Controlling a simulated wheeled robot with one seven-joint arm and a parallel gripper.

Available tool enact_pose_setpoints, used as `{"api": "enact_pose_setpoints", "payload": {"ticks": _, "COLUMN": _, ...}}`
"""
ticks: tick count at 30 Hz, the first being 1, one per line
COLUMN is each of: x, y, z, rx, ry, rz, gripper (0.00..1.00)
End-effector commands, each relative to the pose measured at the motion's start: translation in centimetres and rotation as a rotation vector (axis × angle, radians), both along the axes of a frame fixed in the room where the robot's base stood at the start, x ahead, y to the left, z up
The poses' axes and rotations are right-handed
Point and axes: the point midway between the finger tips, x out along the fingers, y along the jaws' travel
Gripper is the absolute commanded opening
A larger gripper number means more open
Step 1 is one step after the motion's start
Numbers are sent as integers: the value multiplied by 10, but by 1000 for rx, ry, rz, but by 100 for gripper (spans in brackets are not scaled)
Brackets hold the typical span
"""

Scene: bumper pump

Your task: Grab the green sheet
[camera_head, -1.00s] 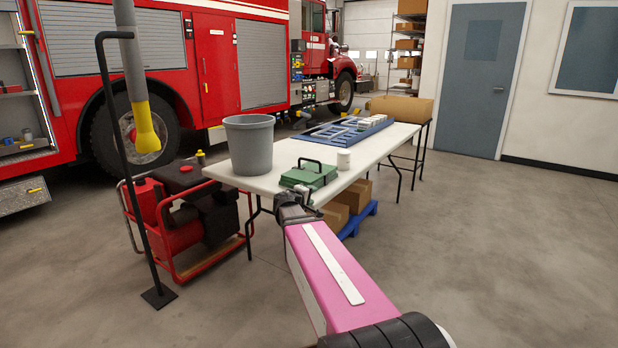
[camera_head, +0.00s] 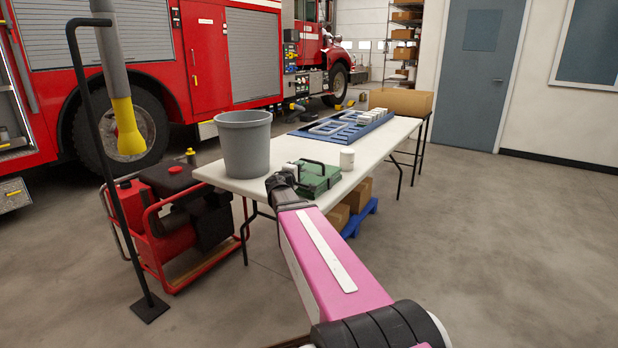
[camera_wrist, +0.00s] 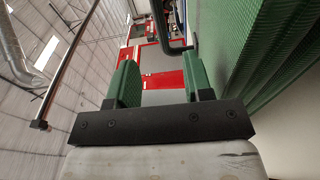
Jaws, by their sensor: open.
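A green, flat, box-like object with a dark handle (camera_head: 322,180) lies on the white table near its front edge; it is the only thing there that matches the green sheet. In the wrist view its ribbed green surface (camera_wrist: 262,60) fills the right side, with part of a dark handle (camera_wrist: 166,28) at the top. My gripper (camera_head: 282,180) is at the left of the green object and hides part of it. In the wrist view my two green fingers (camera_wrist: 161,78) are apart with nothing between them. I cannot tell whether they touch the object.
On the white table (camera_head: 375,150), a grey bucket (camera_head: 246,145) stands left of the green object and a white cup (camera_head: 347,158) to its right. A blue tray (camera_head: 345,128) lies farther back. A red-framed machine (camera_head: 185,215) and a black stand (camera_head: 110,170) are at the left. The right floor is clear.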

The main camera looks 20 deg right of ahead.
Motion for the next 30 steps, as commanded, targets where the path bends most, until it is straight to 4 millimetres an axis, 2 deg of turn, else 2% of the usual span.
{"api": "enact_pose_setpoints", "payload": {"ticks": 10, "x": 33, "y": -32, "z": 0, "rx": -1, "ry": -1, "rz": -1, "gripper": 46}}
{"api": "enact_pose_setpoints", "payload": {"ticks": 17, "x": 42, "y": -43, "z": 0, "rx": -1, "ry": 0, "rz": 0, "gripper": 46}}
{"api": "enact_pose_setpoints", "payload": {"ticks": 27, "x": 71, "y": -75, "z": -1, "rx": -1, "ry": -1, "rz": -1, "gripper": 46}}
{"api": "enact_pose_setpoints", "payload": {"ticks": 30, "x": 74, "y": -78, "z": -1, "rx": -1, "ry": -1, "rz": 0, "gripper": 46}}
